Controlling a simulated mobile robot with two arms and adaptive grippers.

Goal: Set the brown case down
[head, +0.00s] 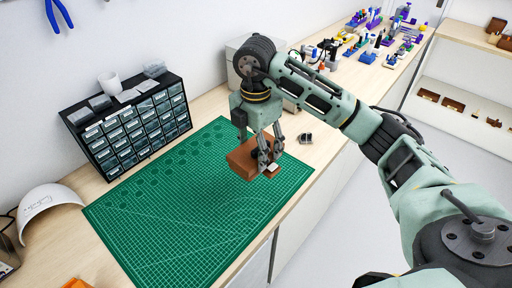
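The brown case (241,160) is a small box at the right end of the green cutting mat (188,215). My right gripper (268,160) points down with its fingers closed on the right part of the case. The fingers hide part of that side. The case looks tilted and seems to be a little above the mat; I cannot tell whether its lower edge touches. My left gripper is not in view.
A small dark item (306,138) lies beside the mat. Several colourful items (375,40) fill the far bench. The mat's middle is clear.

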